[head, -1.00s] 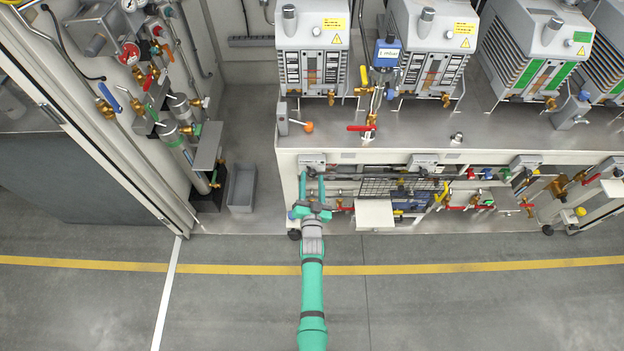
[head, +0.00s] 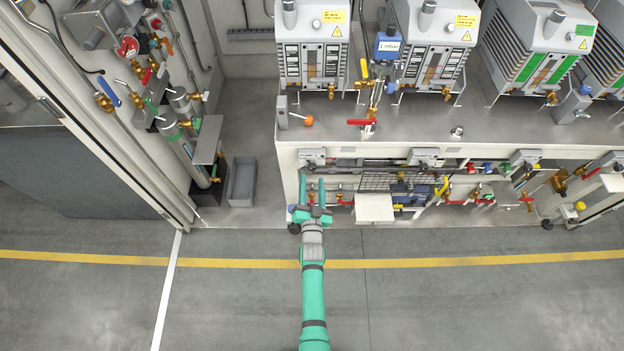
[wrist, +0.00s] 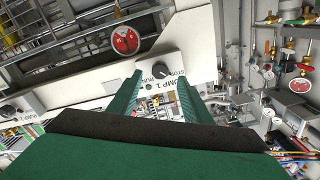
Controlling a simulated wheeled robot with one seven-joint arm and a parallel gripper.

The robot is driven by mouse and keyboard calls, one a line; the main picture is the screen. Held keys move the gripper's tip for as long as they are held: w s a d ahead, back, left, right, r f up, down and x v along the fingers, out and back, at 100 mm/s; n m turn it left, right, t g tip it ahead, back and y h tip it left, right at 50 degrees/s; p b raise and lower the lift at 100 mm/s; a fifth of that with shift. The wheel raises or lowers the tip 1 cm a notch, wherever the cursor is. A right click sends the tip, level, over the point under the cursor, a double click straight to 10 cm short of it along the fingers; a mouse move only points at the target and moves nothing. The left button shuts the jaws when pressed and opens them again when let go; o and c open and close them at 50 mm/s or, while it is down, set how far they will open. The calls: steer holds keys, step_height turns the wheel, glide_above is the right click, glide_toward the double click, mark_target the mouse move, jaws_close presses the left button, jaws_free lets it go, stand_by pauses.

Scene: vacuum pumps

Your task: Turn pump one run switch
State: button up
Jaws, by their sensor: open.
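The pump one switch is a small grey box with a dark round knob (wrist: 159,71), marked STOP, RUN and PUMP 1 in the wrist view. In the head view its box (head: 312,155) is on the bench's front edge at the left end. The knob's pointer is hard to read at this size. My gripper (wrist: 160,82) is open, with one green finger on each side of the knob in the wrist picture. In the head view my gripper (head: 312,180) appears just below the box. Nothing is between the fingers, and I cannot see contact with the knob.
A red round gauge-like part (wrist: 125,40) is near the switch in the wrist view. A white shelf (head: 374,208) and wire mesh (head: 380,181) are right of my gripper. Pipes and valves fill the space under the bench. The floor in front is clear.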

steer(key=shift+s, duration=1.5)
steer(key=s+d+r+n+g, duration=0.1)
steer(key=s+r, duration=0.1)
steer(key=s, duration=1)
steer(key=s+d+r+n, duration=0.1)
steer(key=s+r+n, duration=0.15)
steer(key=s, duration=0.95)
steer(key=s+a+r+n+g, duration=0.1)
steer(key=s+a+r, duration=0.1)
steer(key=s+r, duration=1.4)
steer(key=shift+s+r+g, duration=0.15)
steer(key=shift+r+g, duration=0.15)
steer(key=shift+r, duration=0.1)
